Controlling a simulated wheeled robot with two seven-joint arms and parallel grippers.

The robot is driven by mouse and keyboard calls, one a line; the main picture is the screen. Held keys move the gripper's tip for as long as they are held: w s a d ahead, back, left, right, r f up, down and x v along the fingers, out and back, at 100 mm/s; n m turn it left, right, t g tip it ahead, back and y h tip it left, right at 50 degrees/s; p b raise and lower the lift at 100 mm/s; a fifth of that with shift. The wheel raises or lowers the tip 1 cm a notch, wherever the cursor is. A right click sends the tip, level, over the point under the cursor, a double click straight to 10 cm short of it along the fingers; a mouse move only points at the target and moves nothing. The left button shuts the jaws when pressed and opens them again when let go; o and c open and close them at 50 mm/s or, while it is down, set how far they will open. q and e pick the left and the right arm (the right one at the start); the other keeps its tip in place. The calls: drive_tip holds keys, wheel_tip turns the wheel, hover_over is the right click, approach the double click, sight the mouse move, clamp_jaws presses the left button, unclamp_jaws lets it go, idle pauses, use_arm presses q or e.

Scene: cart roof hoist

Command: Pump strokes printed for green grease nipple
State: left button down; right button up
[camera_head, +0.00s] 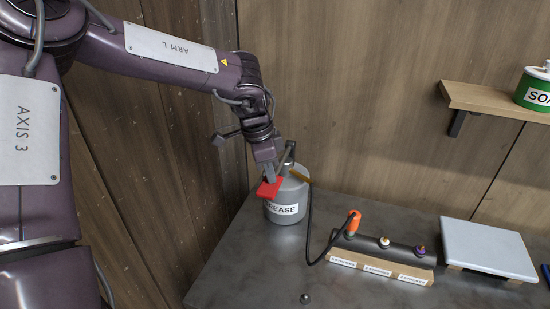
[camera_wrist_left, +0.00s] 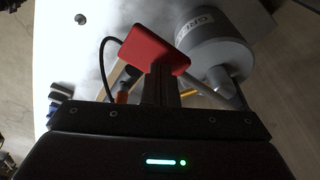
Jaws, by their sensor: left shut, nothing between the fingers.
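The grey grease pump (camera_head: 284,207) with a "GREASE" label stands on the metal bench. Its red lever pad (camera_head: 269,188) is at my left gripper (camera_head: 269,176), which is shut and empty with its fingertips at the pad; contact is not certain. The wrist view shows the red pad (camera_wrist_left: 155,48) just beyond the fingers. A black hose runs to an orange coupler (camera_head: 353,221) on the left nipple of the nipple block (camera_head: 381,255); a little green shows below it. The middle nipple (camera_head: 385,242) is whitish and the right nipple (camera_head: 420,250) purple. The stroke labels' numbers (camera_head: 343,261) are too small to read.
A pale slab (camera_head: 488,245) on wooden supports lies right of the block. A small dark knob (camera_head: 305,298) is near the bench front. A wall shelf (camera_head: 490,100) holds a green tin (camera_head: 535,92) at the right. The front middle of the bench is mostly clear.

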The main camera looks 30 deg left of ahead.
use_arm(q)
wheel_tip(320, 180, up, 8)
drive_tip(key=p, duration=0.4)
drive_tip(key=shift+r, duration=0.15)
wheel_tip(320, 180, down, 9)
drive_tip(key=b, duration=0.7)
drive_tip(key=shift+r, duration=0.15)
wheel_tip(320, 180, up, 9)
drive_tip(key=p, duration=0.5)
drive_tip(key=shift+p, duration=0.35)
drive_tip(key=shift+f, duration=0.2)
